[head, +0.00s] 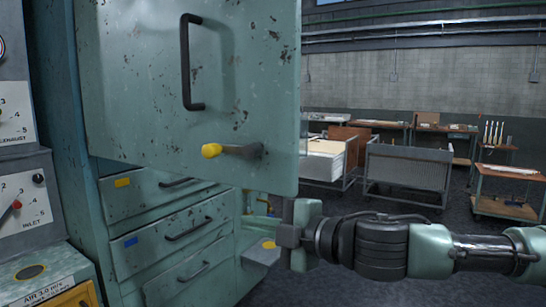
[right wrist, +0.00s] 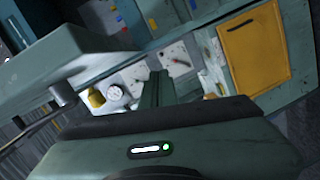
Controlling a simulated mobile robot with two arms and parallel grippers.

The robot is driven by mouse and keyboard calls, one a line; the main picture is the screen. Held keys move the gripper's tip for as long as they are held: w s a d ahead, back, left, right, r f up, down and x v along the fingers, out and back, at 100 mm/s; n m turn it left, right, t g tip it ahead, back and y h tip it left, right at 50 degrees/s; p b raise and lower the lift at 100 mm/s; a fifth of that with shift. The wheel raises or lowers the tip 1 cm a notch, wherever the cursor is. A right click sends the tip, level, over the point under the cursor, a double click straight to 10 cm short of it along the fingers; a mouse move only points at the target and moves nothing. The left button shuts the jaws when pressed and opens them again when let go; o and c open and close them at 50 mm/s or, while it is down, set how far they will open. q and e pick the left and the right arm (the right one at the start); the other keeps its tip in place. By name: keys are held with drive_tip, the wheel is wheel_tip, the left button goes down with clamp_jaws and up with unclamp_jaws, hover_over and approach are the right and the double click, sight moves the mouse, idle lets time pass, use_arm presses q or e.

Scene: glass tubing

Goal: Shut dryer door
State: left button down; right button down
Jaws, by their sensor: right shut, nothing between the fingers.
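The dryer door (head: 245,85) is a worn pale green panel with a black bar handle (head: 187,62) and a yellow-tipped lever (head: 228,151). It stands swung out from the green cabinet, in front of the drawers. My right gripper (head: 291,230) is shut and empty, just below the door's lower right corner. Whether it touches the door cannot be told. In the right wrist view the shut fingers (right wrist: 157,90) point toward the control panels, and the door (right wrist: 70,62) shows as a thick slab at the left. My left gripper is not in view.
Drawers (head: 178,235) sit below the door. Control panels (head: 22,198) with dials stand at the left. Metal carts (head: 408,167) and work tables stand at the back right. Dark floor is open around my right arm. A yellow panel (right wrist: 253,45) shows in the wrist view.

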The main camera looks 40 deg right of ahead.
sight(274, 152)
drive_tip(key=s+d+r+n+t+h, duration=0.1)
drive_tip(key=s+d+r+n+t, duration=0.15)
drive_tip(key=s+r, duration=1)
drive_tip(key=shift+g, duration=0.35)
drive_tip(key=d+p+x, duration=0.1)
drive_tip(key=p+x, duration=0.6)
drive_tip(key=p, duration=0.2)
drive_tip(key=d+p+x, duration=0.1)
drive_tip(key=p+x, duration=0.3)
drive_tip(key=p, duration=0.1)
drive_tip(key=shift+w+d+r, duration=0.3)
drive_tip(key=shift+w+r, duration=0.05)
drive_tip(key=shift+w, duration=0.25)
drive_tip(key=shift+w+d+f, duration=0.15)
drive_tip(key=shift+w+d, duration=0.2)
drive_tip(key=shift+d, duration=0.4)
drive_tip(key=shift+d, duration=0.1)
